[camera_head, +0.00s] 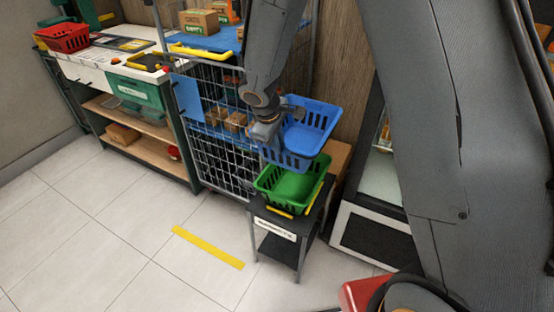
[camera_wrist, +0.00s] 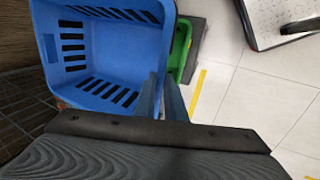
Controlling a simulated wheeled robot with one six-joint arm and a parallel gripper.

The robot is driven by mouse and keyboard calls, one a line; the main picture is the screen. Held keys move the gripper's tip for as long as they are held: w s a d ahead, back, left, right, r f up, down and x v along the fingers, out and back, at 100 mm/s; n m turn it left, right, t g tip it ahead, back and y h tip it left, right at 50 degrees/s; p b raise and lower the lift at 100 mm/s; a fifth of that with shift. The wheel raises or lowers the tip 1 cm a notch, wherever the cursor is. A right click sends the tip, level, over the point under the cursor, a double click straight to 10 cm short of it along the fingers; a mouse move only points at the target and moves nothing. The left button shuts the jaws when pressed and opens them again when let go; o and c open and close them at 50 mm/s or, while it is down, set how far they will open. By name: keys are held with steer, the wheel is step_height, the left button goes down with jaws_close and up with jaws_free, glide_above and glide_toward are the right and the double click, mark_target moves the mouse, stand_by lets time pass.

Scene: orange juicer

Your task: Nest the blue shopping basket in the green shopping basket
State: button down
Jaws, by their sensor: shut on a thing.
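The blue basket (camera_head: 308,130) is held in the air above the green basket, its open top facing up and slightly tilted. My gripper (camera_head: 266,128) is shut on the blue basket's near left side. In the wrist view the blue basket (camera_wrist: 105,55) fills the upper left, and my gripper's fingers (camera_wrist: 162,100) close on its wall. The green basket (camera_head: 292,186) sits on a small dark stand (camera_head: 282,222), with yellow handles folded down. Its back part is hidden behind the blue basket. In the wrist view only a green edge (camera_wrist: 180,48) shows. The two baskets overlap in the head view; I cannot tell whether they touch.
A wire cage cart (camera_head: 222,150) with boxes stands left of the stand. A counter with a red basket (camera_head: 68,38) is at the far left. A glass-door cabinet (camera_head: 362,215) stands right. The floor in front is clear, with a yellow strip (camera_head: 207,247).

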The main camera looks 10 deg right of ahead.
mark_target(279, 160)
steer(key=b+x, duration=0.3)
steer(key=a+b+x, duration=0.1)
steer(key=b+x, duration=0.2)
steer(key=x, duration=0.1)
steer(key=shift+a+f, duration=0.2)
steer(key=shift+f, duration=0.05)
step_height(279, 160, down, 15)
steer(key=b, duration=1.6)
steer(key=shift+f+b, duration=0.6)
steer(key=shift+b, duration=0.1)
steer(key=c, duration=1.7)
jaws_free()
steer(key=shift+s, duration=0.1)
steer(key=shift+c, duration=0.2)
